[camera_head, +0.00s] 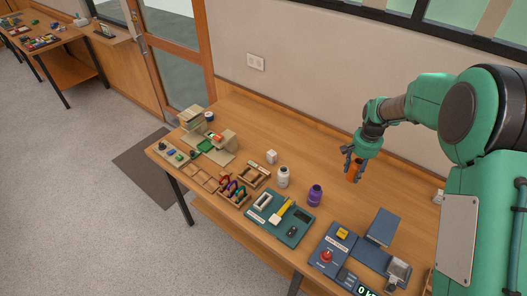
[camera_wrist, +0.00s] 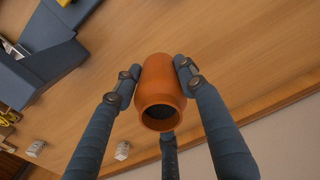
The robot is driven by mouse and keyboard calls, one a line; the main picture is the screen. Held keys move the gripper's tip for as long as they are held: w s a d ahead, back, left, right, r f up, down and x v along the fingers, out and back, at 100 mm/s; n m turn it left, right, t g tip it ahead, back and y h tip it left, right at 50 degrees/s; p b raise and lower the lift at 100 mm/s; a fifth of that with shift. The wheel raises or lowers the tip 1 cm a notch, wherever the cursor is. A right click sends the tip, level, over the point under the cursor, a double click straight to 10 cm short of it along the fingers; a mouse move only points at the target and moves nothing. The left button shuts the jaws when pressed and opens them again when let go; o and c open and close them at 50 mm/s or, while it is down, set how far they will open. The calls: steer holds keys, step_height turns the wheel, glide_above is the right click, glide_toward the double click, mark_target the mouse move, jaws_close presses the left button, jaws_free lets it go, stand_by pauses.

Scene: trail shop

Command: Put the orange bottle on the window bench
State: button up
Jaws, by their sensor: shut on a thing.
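The orange bottle (camera_head: 353,171) is in my gripper (camera_head: 354,157), at the right part of the long wooden table. In the wrist view the orange bottle (camera_wrist: 160,92) sits between the dark fingers of my gripper (camera_wrist: 158,85), which are shut on it. Its round open mouth faces the camera. I cannot tell whether its far end touches the table. The task's window bench cannot be singled out with certainty; a wooden bench (camera_head: 95,38) stands under a window at the far upper left.
The long wooden table (camera_head: 235,112) carries a purple bottle (camera_head: 315,195), a white bottle (camera_head: 283,177), a green tray (camera_head: 262,228) and a blue box with a red button (camera_head: 327,256). A door (camera_head: 175,50) and a dark floor mat (camera_head: 150,165) lie left. Grey floor (camera_head: 80,200) is clear.

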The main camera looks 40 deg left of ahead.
steer(key=s+a+p, duration=0.1)
steer(key=s+a, duration=0.5)
steer(key=a, duration=0.5)
steer(key=s+a+n+p, duration=0.15)
steer(key=s+a, duration=0.35)
steer(key=a, duration=0.6)
steer(key=s+a+p, duration=0.1)
steer(key=s+a, duration=0.5)
steer(key=a, duration=0.5)
steer(key=f, duration=0.7)
steer(key=shift+w+d+f, duration=0.1)
steer(key=shift+d, duration=0.2)
steer(key=shift+w+a, duration=0.1)
steer(key=shift+w, duration=0.05)
steer(key=shift+w+a+f+p, duration=0.1)
steer(key=shift+w+a+f, duration=0.15)
steer(key=shift+w+a, duration=1.6)
steer(key=shift+w+a+f+p, duration=0.15)
steer(key=shift+w+a+f, duration=0.1)
steer(key=shift+w+a, duration=1.6)
steer(key=shift+w+a+f+p, duration=0.1)
steer(key=shift+w+a+f, duration=0.15)
steer(key=shift+w+a, duration=1.6)
steer(key=shift+s+a, duration=0.5)
steer(key=shift+f, duration=1.75)
steer(key=shift+f, duration=0.15)
